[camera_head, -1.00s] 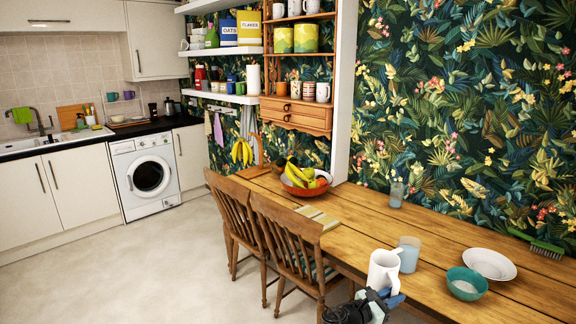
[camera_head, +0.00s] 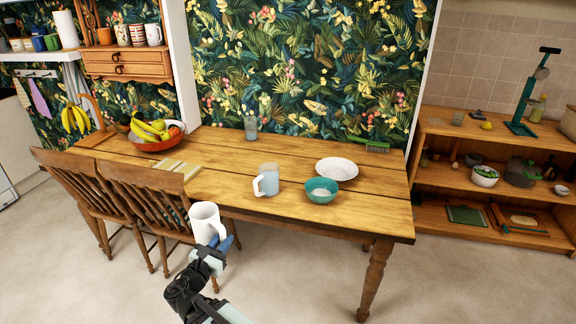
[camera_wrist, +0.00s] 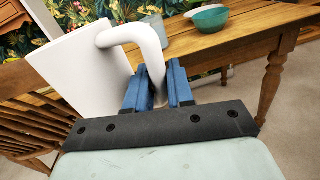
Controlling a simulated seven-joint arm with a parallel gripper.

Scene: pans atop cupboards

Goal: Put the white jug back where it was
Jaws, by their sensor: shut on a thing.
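The white jug (camera_head: 204,222) is held in front of the table's front edge, beside the nearer chair, and looks roughly upright. My gripper (camera_head: 222,243) is shut on its handle. In the wrist view, the jug's body (camera_wrist: 82,68) fills the upper left, and its curved handle (camera_wrist: 130,33) runs down between the blue fingers of my gripper (camera_wrist: 159,88). The jug's base is partly hidden in the wrist view.
The wooden table (camera_head: 240,205) bears a pale cup with a handle (camera_head: 268,180), teal bowl (camera_head: 321,190), white plate (camera_head: 337,168), glass (camera_head: 251,128), green brush (camera_head: 368,145) and fruit bowl (camera_head: 155,143). Two chairs (camera_head: 150,195) stand along its front. A shelf unit (camera_head: 500,190) stands right.

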